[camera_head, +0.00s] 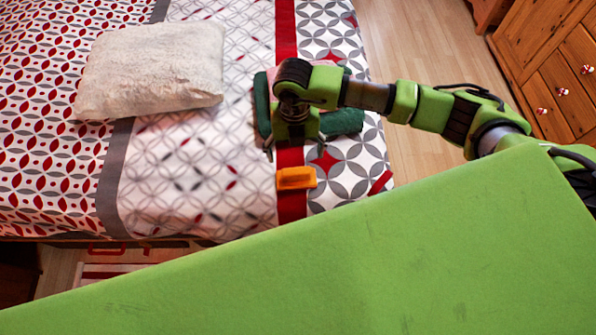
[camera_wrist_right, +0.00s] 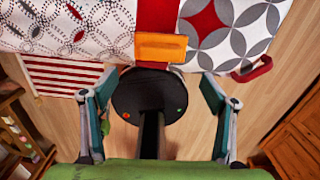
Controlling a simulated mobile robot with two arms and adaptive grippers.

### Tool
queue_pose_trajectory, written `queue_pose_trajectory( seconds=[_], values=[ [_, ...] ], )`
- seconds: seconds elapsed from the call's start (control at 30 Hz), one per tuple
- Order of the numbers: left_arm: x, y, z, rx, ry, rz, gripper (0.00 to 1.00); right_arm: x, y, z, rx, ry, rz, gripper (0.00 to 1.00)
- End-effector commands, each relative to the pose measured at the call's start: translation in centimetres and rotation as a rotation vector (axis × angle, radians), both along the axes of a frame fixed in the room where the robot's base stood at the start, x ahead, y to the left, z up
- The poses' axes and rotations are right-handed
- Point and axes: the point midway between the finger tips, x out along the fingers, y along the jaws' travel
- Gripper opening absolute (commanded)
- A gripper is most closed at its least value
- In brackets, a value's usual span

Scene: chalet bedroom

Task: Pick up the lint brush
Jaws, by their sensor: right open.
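An orange, block-like thing (camera_head: 296,177), the likeliest lint brush, lies on the red stripe of the bed cover near the bed's edge. It also shows in the right wrist view (camera_wrist_right: 160,47), at the top centre, beyond the fingertips. My right gripper (camera_head: 292,146) hangs over the bed, just behind the orange thing in the head view. In the wrist view its two fingers (camera_wrist_right: 150,92) are wide apart with nothing held between them. The orange thing is apart from both fingers. My left gripper is in neither view.
A pale pillow (camera_head: 150,70) lies on the bed at left. Dark green rolled cloth (camera_head: 343,122) lies under and beside my right arm. A wooden chest of drawers (camera_head: 555,65) stands at right. Wooden floor (camera_head: 432,50) lies between bed and chest. The bed cover around the orange thing is clear.

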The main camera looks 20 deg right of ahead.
Motion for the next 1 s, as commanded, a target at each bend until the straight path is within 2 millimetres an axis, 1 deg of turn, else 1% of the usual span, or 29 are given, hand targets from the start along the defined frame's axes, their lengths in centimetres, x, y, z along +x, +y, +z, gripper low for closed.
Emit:
queue_pose_trajectory(
  seconds=[0.03,0.1,0.23,0.3,0.5,0.67,0.7,0.8,0.9,1.0],
  values=[
    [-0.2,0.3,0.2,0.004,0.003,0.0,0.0,-0.1,0.0,-1.1,-0.001,0.004,-0.003,0.78],
    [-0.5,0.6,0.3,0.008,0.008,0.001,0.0,-0.1,0.0,-2.5,0.0,0.005,-0.002,0.78],
    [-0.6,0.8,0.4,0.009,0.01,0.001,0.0,0.0,0.0,-4.6,0.002,0.004,-0.002,0.78],
    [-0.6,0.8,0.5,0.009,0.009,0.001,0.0,0.0,0.0,-5.4,0.002,0.002,-0.002,0.78],
    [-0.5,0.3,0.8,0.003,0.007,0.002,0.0,-0.1,0.0,-6.6,0.003,0.003,0.0,0.78],
    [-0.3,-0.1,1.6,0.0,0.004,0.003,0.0,0.0,-0.2,-8.8,0.001,0.004,-0.002,0.78],
    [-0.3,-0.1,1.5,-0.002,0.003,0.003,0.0,0.0,-0.1,-9.5,0.003,0.003,-0.001,0.78],
    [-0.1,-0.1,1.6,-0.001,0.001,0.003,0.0,0.0,-0.1,-10.6,0.004,0.003,-0.002,0.78],
    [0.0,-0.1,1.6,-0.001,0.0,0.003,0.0,0.1,-0.1,-11.1,0.004,0.002,0.0,0.78],
    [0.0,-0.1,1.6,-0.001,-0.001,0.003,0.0,0.1,-0.1,-11.2,0.003,0.001,0.0,0.78]
  ],
)
